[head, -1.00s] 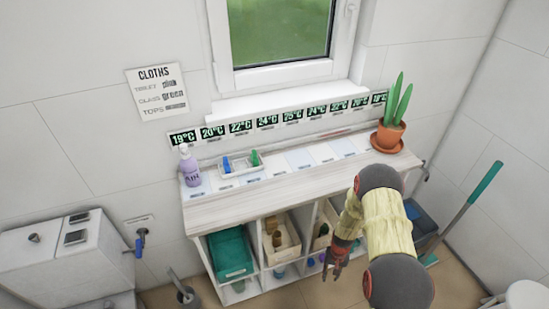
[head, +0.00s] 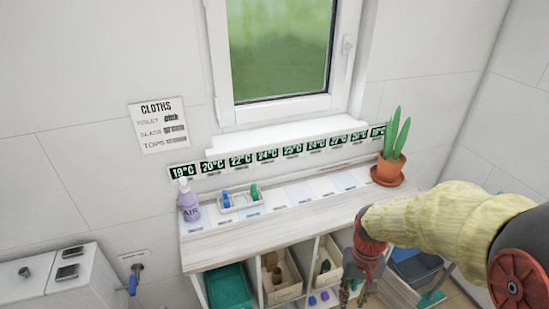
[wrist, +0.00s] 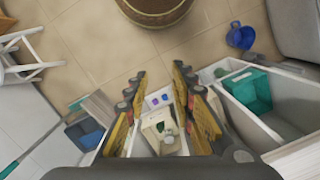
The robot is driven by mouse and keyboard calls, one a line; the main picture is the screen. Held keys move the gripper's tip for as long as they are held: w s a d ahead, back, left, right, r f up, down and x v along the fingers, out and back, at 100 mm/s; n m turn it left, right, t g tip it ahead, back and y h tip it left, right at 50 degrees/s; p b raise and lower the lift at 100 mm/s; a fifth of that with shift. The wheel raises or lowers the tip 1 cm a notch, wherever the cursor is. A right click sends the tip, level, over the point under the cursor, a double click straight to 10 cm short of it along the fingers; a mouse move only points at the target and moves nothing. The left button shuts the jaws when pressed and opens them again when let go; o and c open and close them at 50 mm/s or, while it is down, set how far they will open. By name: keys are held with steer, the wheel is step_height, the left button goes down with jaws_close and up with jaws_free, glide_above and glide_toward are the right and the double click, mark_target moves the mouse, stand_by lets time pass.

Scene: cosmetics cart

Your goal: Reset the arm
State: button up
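My gripper (head: 358,290) hangs in front of the right part of the white shelf unit (head: 225,252) in the head view, its fingers pointing down. In the wrist view my gripper (wrist: 160,85) shows two yellow-padded fingers spread apart with nothing between them. My arm, in a cream sleeve, comes in from the right side of the head view. Beyond the fingers, the shelf's beige bin (wrist: 150,130) shows in the wrist view.
A purple bottle (head: 189,203), a small white tray (head: 240,204) and a potted plant (head: 390,168) stand on the shelf top. A teal bin (head: 228,285) sits below. The wrist view shows a basket (wrist: 155,10), a white stool (wrist: 25,55) and open tiled floor (wrist: 100,45).

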steer(key=s+a+r+t, duration=0.1)
steer(key=s+r+t, duration=0.2)
steer(key=r, duration=0.6)
steer(key=s+a+r+t+b, duration=0.1)
steer(key=s+r+t, duration=0.3)
steer(key=r, duration=0.6)
steer(key=shift+s+n, duration=0.4)
steer(key=shift+s, duration=0.8)
steer(key=shift+c, duration=0.5)
